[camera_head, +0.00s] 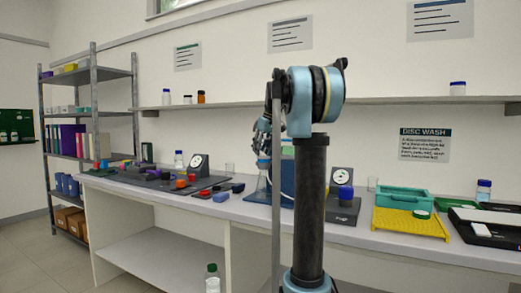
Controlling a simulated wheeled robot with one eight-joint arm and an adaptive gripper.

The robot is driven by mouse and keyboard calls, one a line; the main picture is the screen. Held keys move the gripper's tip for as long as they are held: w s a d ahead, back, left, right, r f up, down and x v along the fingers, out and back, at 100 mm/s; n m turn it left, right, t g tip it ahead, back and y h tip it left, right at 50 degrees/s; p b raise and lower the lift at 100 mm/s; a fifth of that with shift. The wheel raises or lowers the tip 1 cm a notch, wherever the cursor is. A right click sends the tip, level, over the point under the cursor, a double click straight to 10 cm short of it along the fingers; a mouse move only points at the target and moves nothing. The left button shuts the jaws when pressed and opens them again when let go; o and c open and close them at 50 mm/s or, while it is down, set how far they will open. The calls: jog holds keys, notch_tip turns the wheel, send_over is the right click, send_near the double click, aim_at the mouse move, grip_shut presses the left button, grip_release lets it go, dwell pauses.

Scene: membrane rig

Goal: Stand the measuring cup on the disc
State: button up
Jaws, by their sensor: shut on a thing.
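My gripper (262,142) shows only in part, at the left of my arm's upper joint and behind a grey post. It is small and partly covered, and its fingertips are not clear. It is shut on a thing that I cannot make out. A pale, see-through bluish shape (262,186) shows just below it; I cannot tell whether this is the measuring cup. A small green disc-like piece (421,214) lies on the yellow ribbed rack (410,224) at the right of the bench. I cannot tell whether it is the task's disc.
The long white bench (255,218) carries dark trays with coloured parts at left. A dark stand with a blue-topped piece (346,193), a teal tray (404,198) and a blue-capped bottle (483,189) are at right. A wall shelf (400,100) runs above. Bare bench shows along the front.

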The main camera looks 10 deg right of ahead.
jog(key=shift+f, duration=0.15)
dwell(0.5)
jog(key=o, duration=1.2)
jog(key=shift+o, duration=0.2)
jog(key=v, duration=1.1)
jog(key=shift+d+r, duration=0.1)
jog(key=shift+r, duration=0.3)
jog(key=shift+s, duration=0.1)
